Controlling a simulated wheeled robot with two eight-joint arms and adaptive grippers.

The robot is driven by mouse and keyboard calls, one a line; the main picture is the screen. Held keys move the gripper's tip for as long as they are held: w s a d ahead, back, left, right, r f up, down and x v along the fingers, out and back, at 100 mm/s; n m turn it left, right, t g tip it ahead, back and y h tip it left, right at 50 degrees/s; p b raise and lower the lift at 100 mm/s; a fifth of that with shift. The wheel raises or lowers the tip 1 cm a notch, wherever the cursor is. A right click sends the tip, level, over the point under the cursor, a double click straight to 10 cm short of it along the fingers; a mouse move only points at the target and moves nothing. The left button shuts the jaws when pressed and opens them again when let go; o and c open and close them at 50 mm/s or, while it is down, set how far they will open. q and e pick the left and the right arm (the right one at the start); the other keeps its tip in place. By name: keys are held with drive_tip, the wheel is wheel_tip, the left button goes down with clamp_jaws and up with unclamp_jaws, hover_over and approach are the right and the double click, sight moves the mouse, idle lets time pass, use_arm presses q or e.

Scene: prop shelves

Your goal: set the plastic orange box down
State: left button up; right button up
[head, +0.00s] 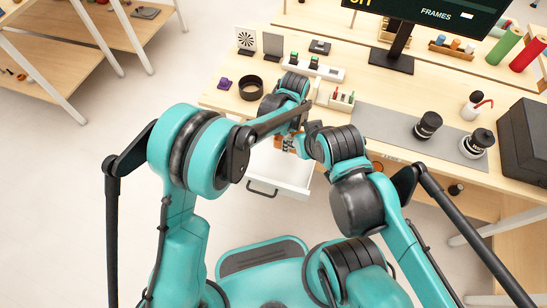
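A small orange-brown shape (287,144), probably the plastic orange box, shows between my two arms, above or in the open white drawer (292,178). Most of it is hidden by my arms, so I cannot tell whether it touches the drawer. My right gripper (301,138) is close beside it on the right, mostly hidden by its own wrist. My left arm reaches over the desk edge, and its wrist is near the orange shape. The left fingers are hidden. I cannot see whether either gripper is shut on the box.
The drawer, with a black handle (262,188), juts out from the wooden desk (225,100). A black ring (251,88), a grey mat (385,125) with black-lidded jars, a monitor stand (392,60) and a black case (525,140) crowd the desktop.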

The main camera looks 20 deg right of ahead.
use_arm(q)
drive_tip(key=b, duration=0.2)
hover_over(272, 164)
wheel_tip(272, 164, down, 4)
drive_tip(key=shift+d+f, duration=0.1)
drive_tip(key=shift+f+b, duration=0.9)
drive_tip(key=shift+f, duration=1.05)
drive_tip(key=shift+f, duration=0.15)
drive_tip(key=o, duration=1.2)
drive_tip(key=shift+c, duration=0.2)
wheel_tip(272, 164, up, 12)
drive_tip(key=p, duration=0.4)
drive_tip(key=shift+r, duration=0.2)
